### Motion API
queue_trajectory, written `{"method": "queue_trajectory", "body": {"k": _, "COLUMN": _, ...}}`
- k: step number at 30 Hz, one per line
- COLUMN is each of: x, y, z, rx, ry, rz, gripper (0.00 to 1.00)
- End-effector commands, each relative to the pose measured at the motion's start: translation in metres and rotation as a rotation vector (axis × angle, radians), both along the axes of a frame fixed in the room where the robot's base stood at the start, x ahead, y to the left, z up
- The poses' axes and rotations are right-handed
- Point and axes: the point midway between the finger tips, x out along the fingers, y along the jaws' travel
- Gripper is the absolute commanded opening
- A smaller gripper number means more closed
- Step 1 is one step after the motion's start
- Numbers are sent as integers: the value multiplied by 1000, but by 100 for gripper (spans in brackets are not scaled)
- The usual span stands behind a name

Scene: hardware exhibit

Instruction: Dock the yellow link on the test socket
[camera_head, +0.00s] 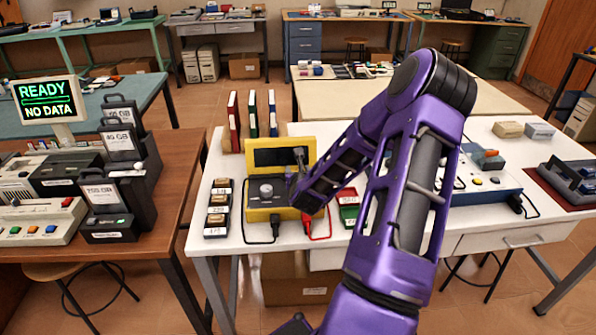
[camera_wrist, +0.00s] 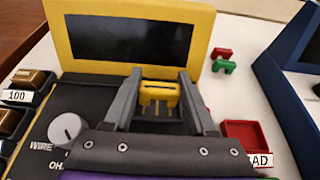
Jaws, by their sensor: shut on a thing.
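The yellow link (camera_wrist: 158,91) sits between the two grey fingers of my gripper (camera_wrist: 158,100) in the wrist view, and the gripper is shut on it. The link is over the black panel of a yellow tester, in front of its dark screen (camera_wrist: 135,38). The test socket is not clearly visible; the link, fingers and gripper body cover that area. I cannot tell whether the link touches it. In the head view the yellow tester (camera_head: 258,201) stands on the white table, and my purple arm reaches over its right side. The fingertips are hard to make out there.
A grey dial (camera_wrist: 66,128) is left of my gripper. A red link (camera_wrist: 223,53) and a green link (camera_wrist: 223,67) lie at right, beyond a red tray (camera_wrist: 245,132). A labelled block rack (camera_head: 218,208) stands left of the tester; binders (camera_head: 252,113) stand behind it.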

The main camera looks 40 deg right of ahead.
Motion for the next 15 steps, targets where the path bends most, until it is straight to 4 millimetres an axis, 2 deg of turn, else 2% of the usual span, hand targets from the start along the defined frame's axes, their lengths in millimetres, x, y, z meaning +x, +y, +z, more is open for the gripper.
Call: {"method": "queue_trajectory", "body": {"k": 15, "x": 0, "y": 0, "z": -8, "rx": -1, "ry": -1, "rz": 0, "gripper": 4}}
